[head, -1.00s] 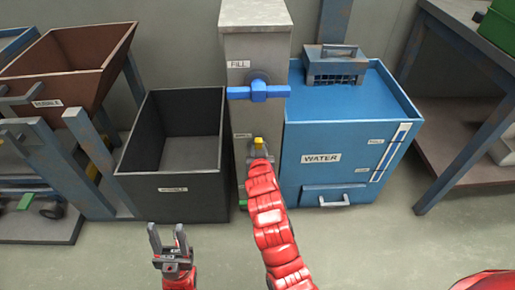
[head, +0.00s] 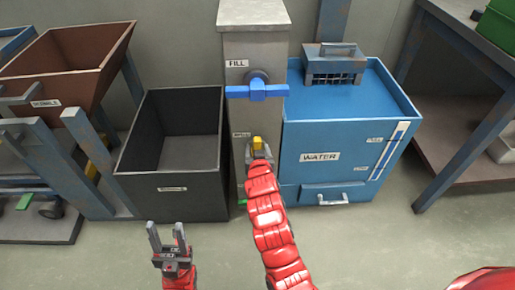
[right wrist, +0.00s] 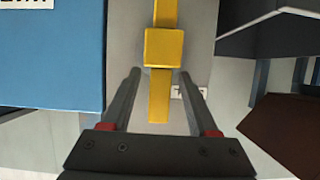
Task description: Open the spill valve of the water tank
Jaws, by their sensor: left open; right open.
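The yellow spill valve handle (head: 257,142) is on the front of the grey column, below the blue fill handle (head: 258,91). In the right wrist view the yellow handle (right wrist: 160,50) runs lengthwise, with a wider block in its middle. My right gripper (right wrist: 161,75) is open, with its fingers on either side of the handle's near end and visible gaps to it. In the head view my right gripper (head: 258,153) partly hides the handle. The blue water tank (head: 345,130) stands right of the column. My left gripper (head: 166,226) is open and empty, low in front of the dark bin.
The open dark bin (head: 143,188) stands left of the column. A brown hopper (head: 75,62) on a blue-grey frame is further left. A workbench (head: 480,60) stands at the right. The floor in front of the tank is clear.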

